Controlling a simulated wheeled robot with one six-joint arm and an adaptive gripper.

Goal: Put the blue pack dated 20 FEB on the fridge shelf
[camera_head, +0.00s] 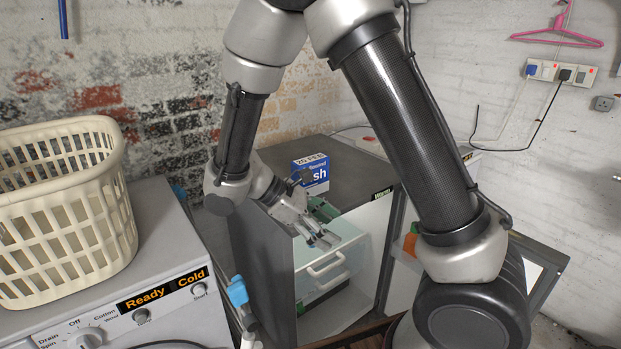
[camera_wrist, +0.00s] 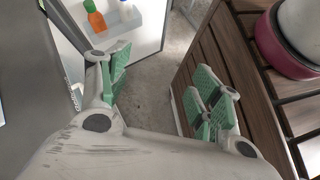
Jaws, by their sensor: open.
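The blue pack (camera_head: 314,175) stands upright on the dark top of the fridge (camera_head: 352,178) in the head view, with "20 FEB" on its upper edge. My wrist partly hides its lower left. My gripper (camera_head: 318,232) is open and empty, in front of the open fridge, lower than the pack and nearer the camera. In the wrist view my gripper (camera_wrist: 160,92) has its green-padded fingers wide apart with only floor between them. The fridge shelf (camera_head: 345,240) looks like a clear pane above a white-handled drawer; my gripper hides part of it. The pack is not in the wrist view.
The fridge door (camera_wrist: 135,35) stands open, holding an orange bottle (camera_wrist: 95,17). A washing machine (camera_head: 165,235) with a cream basket (camera_head: 65,215) stands left of the fridge.

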